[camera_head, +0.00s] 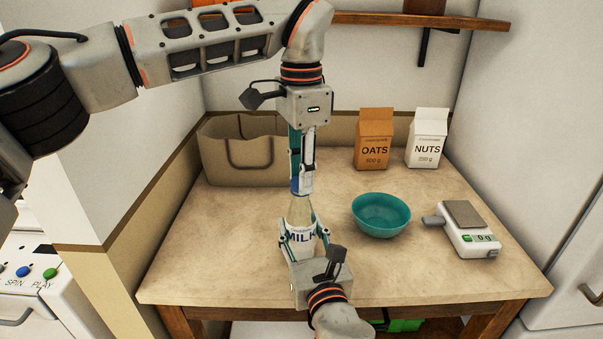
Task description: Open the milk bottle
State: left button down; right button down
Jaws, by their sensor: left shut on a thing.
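The milk bottle (301,215) is a clear bottle with pale contents and a white MILK label. It stands upright near the middle of the wooden table. My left gripper (302,187) points straight down from above, its fingers shut on the top of the bottle. A bit of blue shows between those fingers; the cap itself is mostly hidden. My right gripper (303,232) comes in from the front, low down, with one finger on each side of the bottle's body, close against the label. Its wrist and palm hide the bottle's base.
A teal bowl (381,216) stands right of the bottle, and a white scale (468,230) farther right. The oats carton (373,138), nuts carton (427,138) and a beige bag (226,160) stand along the back. The table's front left (200,262) is clear. A shelf (420,20) hangs above.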

pick_arm(q)
jog(key=shift+r, duration=0.1)
jog(key=shift+r, duration=1)
jog(key=shift+r, duration=1.95)
pick_arm(e)
jog(key=c, duration=1.1)
grip_release()
